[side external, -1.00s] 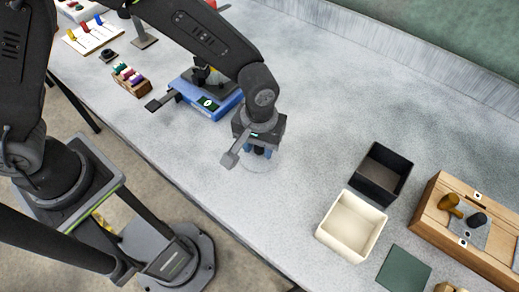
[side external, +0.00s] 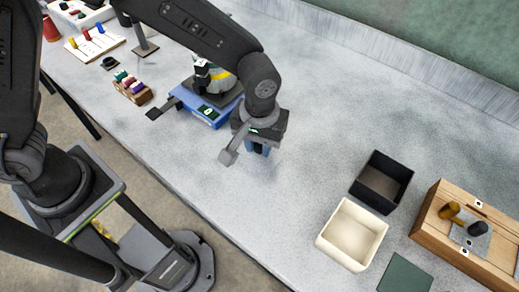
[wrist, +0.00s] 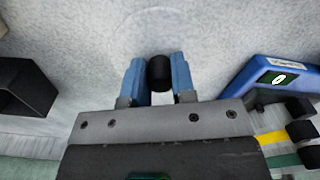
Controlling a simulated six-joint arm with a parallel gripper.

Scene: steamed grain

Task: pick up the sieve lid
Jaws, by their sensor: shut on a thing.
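The sieve lid shows in the wrist view as a faint clear disc with a black knob (wrist: 160,72). My gripper (wrist: 155,75) is shut on that knob, with one blue finger on each side of it. In the side external view my gripper (side external: 258,150) points down over the grey bench, to the right of the blue scale. The clear disc is hardly visible there, and the gap beneath it cannot be judged.
The blue scale (side external: 207,115) carries a dark device with a striped yellow part. A black bin (side external: 382,181) and a cream bin (side external: 352,233) stand to the right, beside a wooden box (side external: 480,245). A small rack (side external: 132,88) is at the left. The bench behind my gripper is clear.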

